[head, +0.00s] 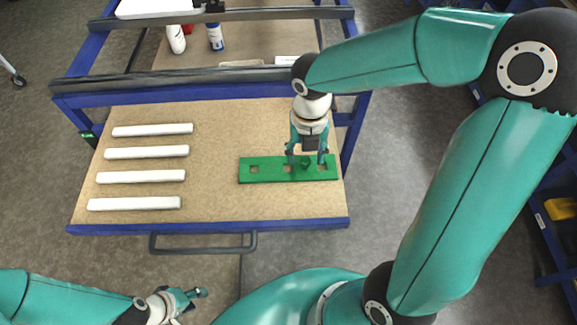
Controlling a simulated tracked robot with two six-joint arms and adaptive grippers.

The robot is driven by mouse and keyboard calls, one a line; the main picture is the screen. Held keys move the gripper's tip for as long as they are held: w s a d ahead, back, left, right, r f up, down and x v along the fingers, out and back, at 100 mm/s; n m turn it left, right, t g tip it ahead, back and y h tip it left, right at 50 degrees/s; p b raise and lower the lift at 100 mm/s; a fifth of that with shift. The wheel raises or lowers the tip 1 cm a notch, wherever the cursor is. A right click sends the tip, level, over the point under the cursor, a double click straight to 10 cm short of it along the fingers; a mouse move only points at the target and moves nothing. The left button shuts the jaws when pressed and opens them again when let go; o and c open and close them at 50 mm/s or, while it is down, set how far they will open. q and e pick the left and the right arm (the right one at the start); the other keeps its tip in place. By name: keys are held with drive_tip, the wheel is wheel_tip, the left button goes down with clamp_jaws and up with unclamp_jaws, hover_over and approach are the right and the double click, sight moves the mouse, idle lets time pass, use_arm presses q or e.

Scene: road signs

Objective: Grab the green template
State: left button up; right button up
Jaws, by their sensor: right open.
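The green template (270,175) is a flat green bar with several square holes. It lies on the right part of the wooden board, near its front right corner. My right gripper (306,162) is open and points down over the template's right half, with its fingers at or just above it. I cannot tell whether they touch it. A small green raised part shows between the fingers. My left gripper (197,301) is low at the bottom left, away from the board and the template. Its fingers are too small to tell whether it is open.
Several white bars (152,130) lie in a column on the left of the board (225,205). A dark rail on a blue frame (180,95) crosses behind. Bottles (176,40) stand on the shelf farther back. A grey handle (203,250) sticks out at the front.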

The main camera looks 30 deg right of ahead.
wheel_tip(320, 180, down, 2)
drive_tip(key=shift+f, duration=0.15)
drive_tip(key=c, duration=1.1)
clamp_jaws()
drive_tip(key=shift+r, duration=0.2)
